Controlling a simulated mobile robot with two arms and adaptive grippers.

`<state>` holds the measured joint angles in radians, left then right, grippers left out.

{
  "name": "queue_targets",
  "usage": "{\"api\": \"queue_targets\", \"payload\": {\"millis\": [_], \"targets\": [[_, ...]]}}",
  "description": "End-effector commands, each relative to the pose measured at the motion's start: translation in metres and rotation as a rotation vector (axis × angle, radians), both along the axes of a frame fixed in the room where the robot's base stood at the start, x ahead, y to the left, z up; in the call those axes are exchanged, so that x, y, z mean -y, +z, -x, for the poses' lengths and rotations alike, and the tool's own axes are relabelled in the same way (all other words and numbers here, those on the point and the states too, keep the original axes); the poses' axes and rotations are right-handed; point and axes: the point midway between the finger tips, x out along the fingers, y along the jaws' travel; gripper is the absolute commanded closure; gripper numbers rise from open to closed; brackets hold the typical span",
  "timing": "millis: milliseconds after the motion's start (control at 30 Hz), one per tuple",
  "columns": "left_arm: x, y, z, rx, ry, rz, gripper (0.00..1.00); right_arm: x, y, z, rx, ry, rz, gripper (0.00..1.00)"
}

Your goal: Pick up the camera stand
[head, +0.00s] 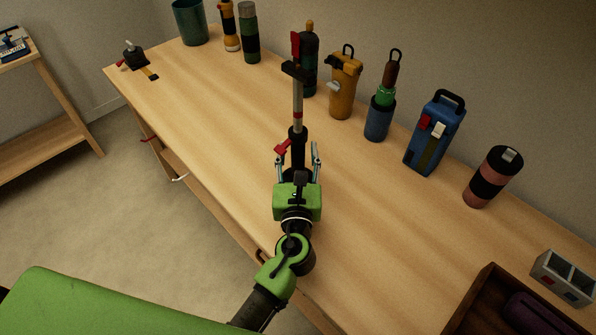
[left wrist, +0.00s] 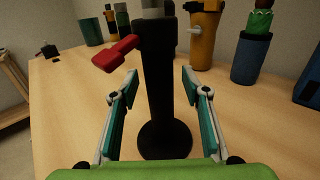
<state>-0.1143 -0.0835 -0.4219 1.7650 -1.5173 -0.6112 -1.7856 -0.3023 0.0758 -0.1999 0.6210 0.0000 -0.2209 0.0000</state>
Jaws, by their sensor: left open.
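The camera stand (head: 298,113) stands upright on the wooden table, with a black lower column, a grey upper tube, a dark top piece and a red lever. In the left wrist view its black column (left wrist: 158,75) rises from a round black base, with the red lever (left wrist: 118,53) sticking out to the left. My left gripper (head: 298,150) is open, its fingers on either side of the lower column. In the left wrist view the open fingers (left wrist: 160,80) show gaps on both sides of the column. My right gripper is not in view.
Bottles and flasks stand along the back, including an orange flask (head: 343,90), a blue container (head: 434,135) and a pink-black cylinder (head: 493,177). A dark tray (head: 474,301) and grey box (head: 563,278) are at lower right. The table's left half (head: 190,90) is largely clear.

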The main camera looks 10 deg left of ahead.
Motion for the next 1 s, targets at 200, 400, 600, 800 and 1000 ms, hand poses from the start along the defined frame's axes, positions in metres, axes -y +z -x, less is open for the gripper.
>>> {"api": "queue_targets", "payload": {"millis": [200, 400, 600, 800, 1000], "targets": [[0.0, 0.0, 0.0, 0.0, 0.0, 0.0, 0.94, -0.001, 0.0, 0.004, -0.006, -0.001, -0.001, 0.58], [0.0, 0.001, 0.0, 0.002, 0.0, 0.0, 1.0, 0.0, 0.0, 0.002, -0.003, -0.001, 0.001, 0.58], [0.0, 0.003, 0.0, 0.002, 0.0, 0.0, 1.0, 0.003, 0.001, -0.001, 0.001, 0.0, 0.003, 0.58], [0.0, 0.021, 0.0, 0.003, 0.001, 0.001, 1.0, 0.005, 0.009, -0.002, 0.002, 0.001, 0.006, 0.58], [-0.001, 0.056, 0.019, 0.003, 0.0, 0.004, 1.0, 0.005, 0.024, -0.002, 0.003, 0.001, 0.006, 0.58]]}}
